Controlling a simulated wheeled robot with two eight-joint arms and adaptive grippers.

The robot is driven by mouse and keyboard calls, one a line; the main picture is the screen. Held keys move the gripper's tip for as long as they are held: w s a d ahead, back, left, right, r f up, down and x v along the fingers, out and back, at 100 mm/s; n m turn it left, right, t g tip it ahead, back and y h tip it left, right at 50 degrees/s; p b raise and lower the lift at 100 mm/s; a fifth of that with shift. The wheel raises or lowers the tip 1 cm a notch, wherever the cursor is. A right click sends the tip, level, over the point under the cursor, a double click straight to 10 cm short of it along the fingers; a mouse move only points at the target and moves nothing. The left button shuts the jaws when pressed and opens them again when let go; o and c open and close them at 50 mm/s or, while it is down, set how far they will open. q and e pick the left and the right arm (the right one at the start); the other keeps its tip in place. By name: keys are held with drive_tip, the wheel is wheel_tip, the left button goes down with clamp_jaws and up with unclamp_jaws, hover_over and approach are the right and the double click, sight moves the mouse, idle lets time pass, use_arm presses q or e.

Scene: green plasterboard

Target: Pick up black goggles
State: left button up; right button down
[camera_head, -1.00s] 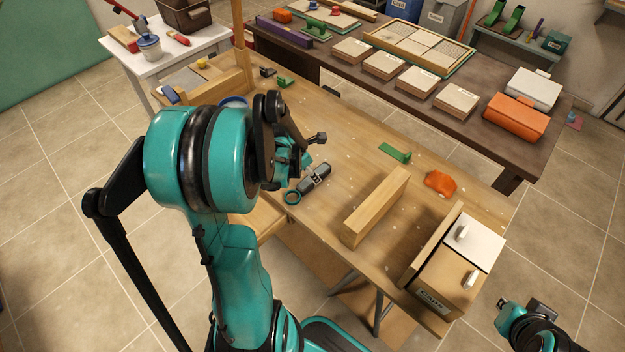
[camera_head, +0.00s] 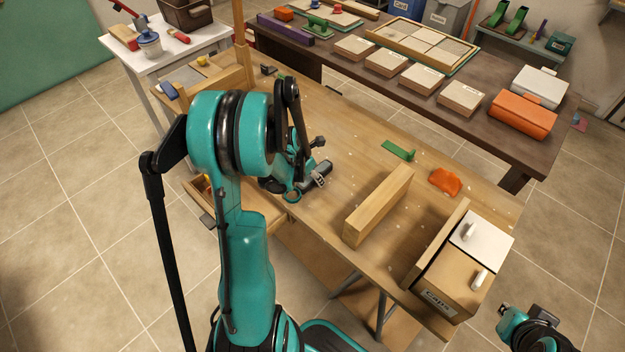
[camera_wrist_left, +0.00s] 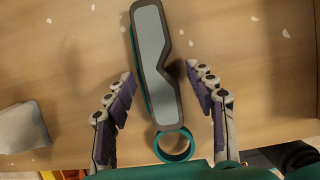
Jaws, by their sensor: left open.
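The black goggles (camera_head: 321,174) lie on the wooden workbench (camera_head: 345,135), partly hidden by my left arm in the head view. In the left wrist view, the goggles (camera_wrist_left: 155,62) show a grey lens and dark frame, running lengthwise between the fingers. My left gripper (camera_wrist_left: 158,80) is open, with one finger on each side of the goggles' lower part and gaps on both sides. In the head view my left gripper (camera_head: 293,182) is over the bench beside the goggles, mostly hidden by its arm. My right gripper (camera_head: 520,312) is off the bench at lower right; its jaws are unclear.
A teal ring (camera_wrist_left: 173,146) sits at the goggles' near end. A wooden block (camera_head: 378,205), an orange item (camera_head: 445,182), a green piece (camera_head: 398,150) and a caps box (camera_head: 450,278) stand to the right. An open drawer (camera_head: 240,203) juts from the bench's near side.

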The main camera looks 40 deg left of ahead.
use_arm(q)
clamp_jaws()
drive_tip(key=shift+r, duration=0.1)
